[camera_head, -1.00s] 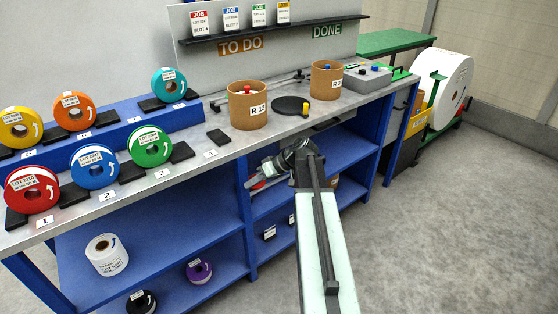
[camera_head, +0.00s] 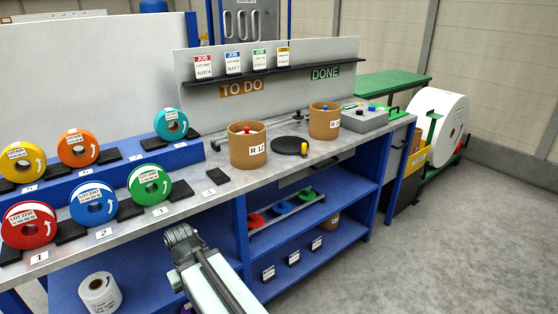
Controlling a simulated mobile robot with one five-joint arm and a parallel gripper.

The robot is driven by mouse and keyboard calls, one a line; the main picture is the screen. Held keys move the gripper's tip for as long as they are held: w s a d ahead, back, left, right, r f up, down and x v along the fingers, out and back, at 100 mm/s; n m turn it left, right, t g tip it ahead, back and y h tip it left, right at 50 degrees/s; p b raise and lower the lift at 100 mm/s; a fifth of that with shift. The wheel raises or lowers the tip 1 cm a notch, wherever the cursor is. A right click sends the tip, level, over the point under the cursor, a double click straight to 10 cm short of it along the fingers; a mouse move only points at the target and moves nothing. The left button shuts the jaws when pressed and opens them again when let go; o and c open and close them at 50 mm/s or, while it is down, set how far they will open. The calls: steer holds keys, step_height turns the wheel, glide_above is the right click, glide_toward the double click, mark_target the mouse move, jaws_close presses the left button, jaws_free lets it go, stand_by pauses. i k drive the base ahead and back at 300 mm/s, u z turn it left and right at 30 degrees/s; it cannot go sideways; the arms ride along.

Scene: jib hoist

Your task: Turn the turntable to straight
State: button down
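The turntable (camera_head: 290,146) is a flat black disc on the grey bench top, between two brown drums. Any alignment mark on the disc is too small to make out. My gripper (camera_head: 180,236) is at the end of my arm, low in front of the bench and well to the left of the turntable. It is apart from the disc, and its fingers cannot be made out.
The brown drum labelled R 12 (camera_head: 248,150) stands left of the turntable, and another brown drum (camera_head: 324,123) stands right of it. Coloured reels line the left bench, including a green reel (camera_head: 150,186). Floor is clear at right.

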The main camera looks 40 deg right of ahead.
mark_target(284, 144)
steer(key=u, duration=2.05)
steer(key=k, duration=1.45)
steer(key=z, duration=1.05)
steer(key=i, duration=0.85)
